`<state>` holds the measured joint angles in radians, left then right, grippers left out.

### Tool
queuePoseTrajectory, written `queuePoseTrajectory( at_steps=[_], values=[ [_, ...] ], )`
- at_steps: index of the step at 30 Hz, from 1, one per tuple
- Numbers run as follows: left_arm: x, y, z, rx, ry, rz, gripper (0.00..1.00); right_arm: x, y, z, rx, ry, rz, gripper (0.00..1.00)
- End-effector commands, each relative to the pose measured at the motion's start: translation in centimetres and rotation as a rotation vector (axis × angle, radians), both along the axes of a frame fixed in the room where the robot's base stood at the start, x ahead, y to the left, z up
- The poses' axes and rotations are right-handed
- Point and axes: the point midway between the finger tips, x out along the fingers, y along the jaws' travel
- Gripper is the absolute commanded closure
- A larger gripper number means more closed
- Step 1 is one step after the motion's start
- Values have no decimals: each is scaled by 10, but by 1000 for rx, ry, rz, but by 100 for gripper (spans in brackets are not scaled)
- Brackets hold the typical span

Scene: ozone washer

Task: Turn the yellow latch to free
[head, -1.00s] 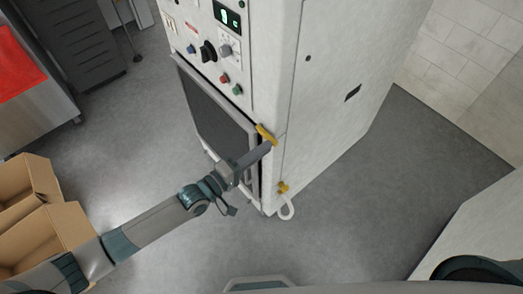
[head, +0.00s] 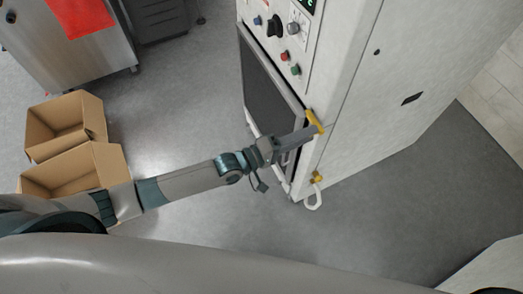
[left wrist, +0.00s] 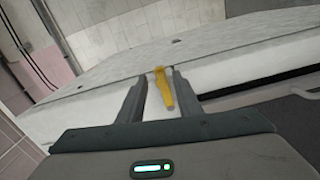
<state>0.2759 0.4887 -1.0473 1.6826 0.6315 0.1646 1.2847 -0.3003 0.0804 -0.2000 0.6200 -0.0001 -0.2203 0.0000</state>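The yellow latch (head: 315,121) is on the front corner edge of the white washer (head: 352,110), beside the dark door panel (head: 270,88). My left gripper (head: 311,131) reaches in from the left with its fingertips at the latch. In the left wrist view the yellow latch (left wrist: 163,90) shows between the two spread fingers of my left gripper (left wrist: 158,78). The latch looks close to the right finger, with a gap to the left finger. Whether a finger touches it, I cannot tell. My right gripper is not in view.
A second yellow fitting (head: 317,177) with a white hose (head: 313,199) is low on the washer. Open cardboard boxes (head: 62,128) stand on the floor at left. A steel cabinet (head: 85,55) with a red top item is behind them. Grey floor lies between.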

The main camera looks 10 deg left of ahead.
Motion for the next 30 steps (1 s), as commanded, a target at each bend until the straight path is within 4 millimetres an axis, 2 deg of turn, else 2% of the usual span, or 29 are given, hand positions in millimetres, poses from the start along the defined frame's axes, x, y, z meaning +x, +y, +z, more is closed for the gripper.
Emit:
queuePoseTrajectory(
  at_steps=[8, 22, 30],
  values=[
    [-19, 26, -4, 2, 3, 0, 68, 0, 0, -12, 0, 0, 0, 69],
    [-73, 102, -5, 4, 2, 1, 68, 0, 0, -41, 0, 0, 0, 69],
    [-94, 131, -3, 1, 0, 1, 68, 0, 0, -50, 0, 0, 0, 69]
  ],
)
